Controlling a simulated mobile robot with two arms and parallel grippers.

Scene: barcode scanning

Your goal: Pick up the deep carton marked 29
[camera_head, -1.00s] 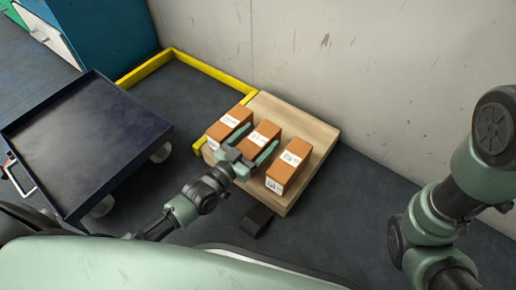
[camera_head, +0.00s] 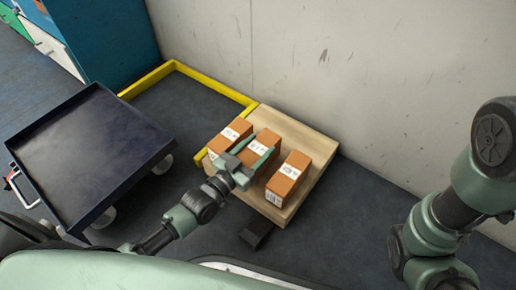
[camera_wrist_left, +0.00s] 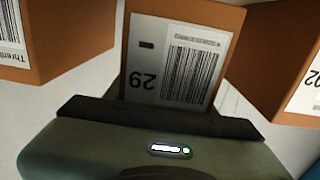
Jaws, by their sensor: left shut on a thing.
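The carton marked 29 (camera_wrist_left: 175,55) is orange-brown with a white barcode label, upside down in the left wrist view. In the head view it is the middle carton (camera_head: 268,137) of a row of three. My left gripper (camera_head: 249,154) is shut on this carton, one finger along each side. Whether the carton touches the pallet under it is hidden. My right arm shows at the right of the head view, but its gripper is out of the picture.
A similar carton stands close on the left (camera_head: 232,130), another on the right (camera_head: 298,167), on a wooden pallet (camera_head: 318,146). A yellow rail (camera_head: 205,69) runs behind, before a pale wall. A dark, empty cart (camera_head: 85,145) stands at the left.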

